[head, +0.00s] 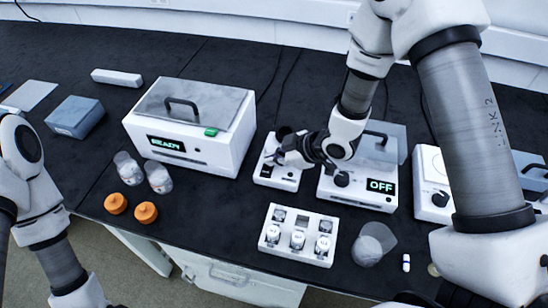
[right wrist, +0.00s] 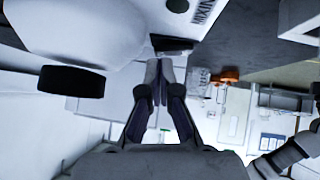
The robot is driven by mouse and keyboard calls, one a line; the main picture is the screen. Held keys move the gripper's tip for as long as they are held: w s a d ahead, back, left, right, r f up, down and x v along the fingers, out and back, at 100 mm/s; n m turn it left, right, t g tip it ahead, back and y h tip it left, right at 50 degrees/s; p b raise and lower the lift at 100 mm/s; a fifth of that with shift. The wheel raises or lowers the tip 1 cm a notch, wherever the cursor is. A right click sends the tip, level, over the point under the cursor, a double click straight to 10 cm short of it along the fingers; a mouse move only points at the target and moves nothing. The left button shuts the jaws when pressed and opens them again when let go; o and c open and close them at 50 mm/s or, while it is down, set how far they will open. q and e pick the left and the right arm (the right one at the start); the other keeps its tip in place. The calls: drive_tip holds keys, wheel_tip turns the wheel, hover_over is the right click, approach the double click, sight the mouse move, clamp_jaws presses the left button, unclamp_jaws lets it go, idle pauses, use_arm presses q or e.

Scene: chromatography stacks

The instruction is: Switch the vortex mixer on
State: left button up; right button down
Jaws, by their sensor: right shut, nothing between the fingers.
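The vortex mixer (head: 285,183) is a small white unit with a dark cup on top, left of the unit with the OFF display. In the right wrist view, a white panel (right wrist: 205,12) at the top edge carries dark lettering that reads "MIXIN", cut off by the frame. My right gripper (head: 280,158) is over the mixer's top and front and hides part of it. In the right wrist view its fingers (right wrist: 161,68) are together and empty, pointing at a dark part (right wrist: 172,44). I cannot tell whether they touch it. My left gripper is out of view.
A white box with a READY display (head: 215,165) stands left of the mixer. The unit with the OFF display (head: 350,197) is close on the right. A white vial rack (head: 275,260) stands in front. Orange caps (head: 145,212) and clear jars (head: 158,178) are front left.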

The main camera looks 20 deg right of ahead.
drive_tip(key=shift+d+f, duration=0.1)
drive_tip(key=shift+f, duration=0.15)
drive_tip(key=shift+w+r+p, duration=0.15)
drive_tip(key=shift+p, duration=0.6)
drive_tip(key=shift+f+b, duration=0.3)
drive_tip(key=shift+s+a, duration=0.25)
drive_tip(key=shift+s, duration=0.05)
drive_tip(key=shift+s+a+r, duration=0.2)
drive_tip(key=shift+s+a, duration=0.05)
drive_tip(key=shift+s, duration=0.15)
